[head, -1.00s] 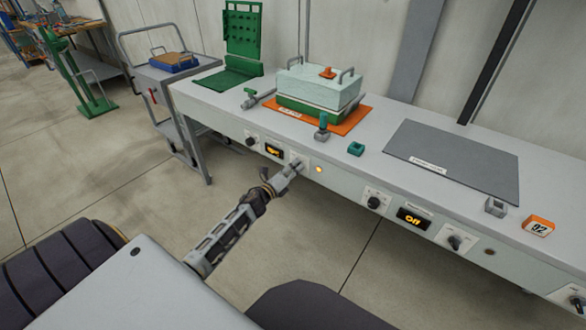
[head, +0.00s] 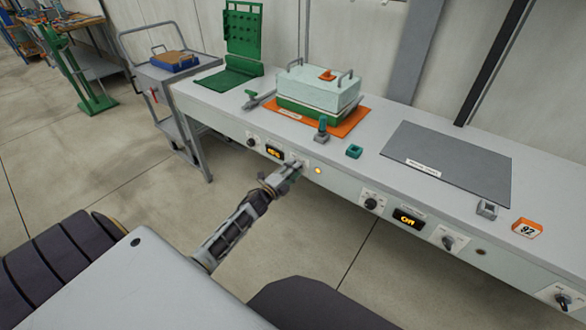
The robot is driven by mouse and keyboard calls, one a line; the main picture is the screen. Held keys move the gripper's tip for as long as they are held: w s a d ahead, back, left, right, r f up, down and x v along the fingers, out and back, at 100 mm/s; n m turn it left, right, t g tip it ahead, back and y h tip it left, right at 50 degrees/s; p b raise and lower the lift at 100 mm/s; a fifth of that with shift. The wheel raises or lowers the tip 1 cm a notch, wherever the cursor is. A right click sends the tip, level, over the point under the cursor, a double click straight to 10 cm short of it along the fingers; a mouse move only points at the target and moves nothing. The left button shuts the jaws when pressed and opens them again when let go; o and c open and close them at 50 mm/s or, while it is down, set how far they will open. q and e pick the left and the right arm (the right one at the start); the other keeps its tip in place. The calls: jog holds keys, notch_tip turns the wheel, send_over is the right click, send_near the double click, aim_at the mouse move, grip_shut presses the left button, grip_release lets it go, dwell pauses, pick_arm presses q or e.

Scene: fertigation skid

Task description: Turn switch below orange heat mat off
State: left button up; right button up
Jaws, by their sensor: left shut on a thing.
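The orange heat mat (head: 354,122) lies on the bench under a pale green and dark green box (head: 318,86). On the bench front below it is a control panel with a knob (head: 251,142), a small lit display (head: 275,152) and a switch (head: 299,163). My left gripper (head: 293,170) is at this switch and shut on it, hiding most of it. An amber lamp (head: 318,170) just right of the switch is lit. My right gripper is not in view.
A grey mat (head: 450,165) lies further right, with a second panel below it holding a knob (head: 371,204), a display (head: 409,219) and a switch (head: 448,242). Small blocks stand along the bench edge. A cart (head: 150,75) stands left of the bench.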

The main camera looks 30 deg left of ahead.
pick_arm(q)
jog(key=n+p, duration=0.2)
jog(key=n, duration=0.1)
jog(key=shift+n, duration=0.3)
jog(key=shift+n+p, duration=1.45)
jog(key=shift+n, duration=1.25)
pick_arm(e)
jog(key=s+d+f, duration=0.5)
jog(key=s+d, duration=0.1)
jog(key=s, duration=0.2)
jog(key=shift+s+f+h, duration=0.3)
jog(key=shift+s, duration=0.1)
pick_arm(q)
jog(key=o, duration=1)
jog(key=shift+s+a, duration=0.15)
jog(key=shift+s, duration=1.85)
jog(key=shift+s+a, duration=0.2)
jog(key=shift+s, duration=1.8)
jog(key=shift+s+a, duration=0.15)
jog(key=shift+s, duration=1.85)
